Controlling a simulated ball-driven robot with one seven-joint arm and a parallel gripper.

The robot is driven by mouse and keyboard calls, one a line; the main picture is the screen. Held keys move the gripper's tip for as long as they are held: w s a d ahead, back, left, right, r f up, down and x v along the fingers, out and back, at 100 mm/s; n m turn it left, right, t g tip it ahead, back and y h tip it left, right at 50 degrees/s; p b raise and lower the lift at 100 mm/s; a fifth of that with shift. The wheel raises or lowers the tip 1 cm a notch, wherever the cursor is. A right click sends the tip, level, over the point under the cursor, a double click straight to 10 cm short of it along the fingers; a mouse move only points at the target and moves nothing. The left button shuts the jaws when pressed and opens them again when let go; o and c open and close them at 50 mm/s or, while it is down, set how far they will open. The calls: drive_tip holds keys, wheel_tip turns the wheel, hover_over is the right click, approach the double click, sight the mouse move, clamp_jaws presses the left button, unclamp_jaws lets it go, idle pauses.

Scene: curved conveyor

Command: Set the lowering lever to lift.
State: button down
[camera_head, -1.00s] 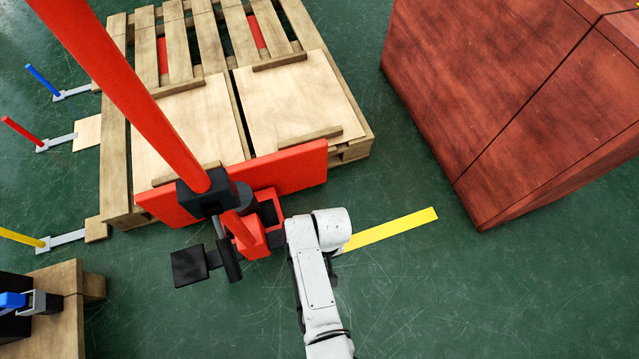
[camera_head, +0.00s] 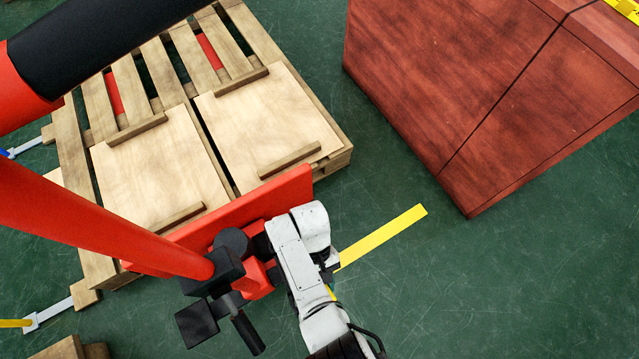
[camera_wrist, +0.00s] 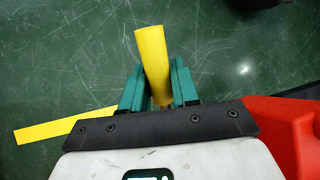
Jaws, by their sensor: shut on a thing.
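My gripper (camera_wrist: 158,78) shows in the wrist view with two green fingers. They are shut on a yellow cylindrical handle (camera_wrist: 152,55), which looks like the lowering lever. Its lower end is hidden between the fingers. In the head view a small yellow bit (camera_head: 331,292) shows beside my white arm, which hides most of the gripper. The red pallet jack (camera_head: 240,218) stands at the pallet's near edge, left of my arm. Its thick red tiller (camera_head: 95,215) slants to the left. A black pedal (camera_head: 197,323) sits at its base. The lever's setting cannot be read.
A wooden pallet (camera_head: 70,165) with two light boards lies behind the jack. A large reddish-brown crate (camera_head: 480,90) stands at upper right. A yellow floor stripe (camera_head: 385,236) runs right of my arm. Green floor is free at lower right.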

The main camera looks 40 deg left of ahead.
idle(0.3)
drive_tip(key=c, duration=0.9)
unclamp_jaws()
drive_tip(key=shift+c, duration=0.2)
drive_tip(key=p+v, duration=0.2)
drive_tip(key=v, duration=0.8)
drive_tip(key=shift+w+a+r, duration=0.2)
drive_tip(key=shift+a+r, duration=0.05)
drive_tip(key=shift+r, duration=0.05)
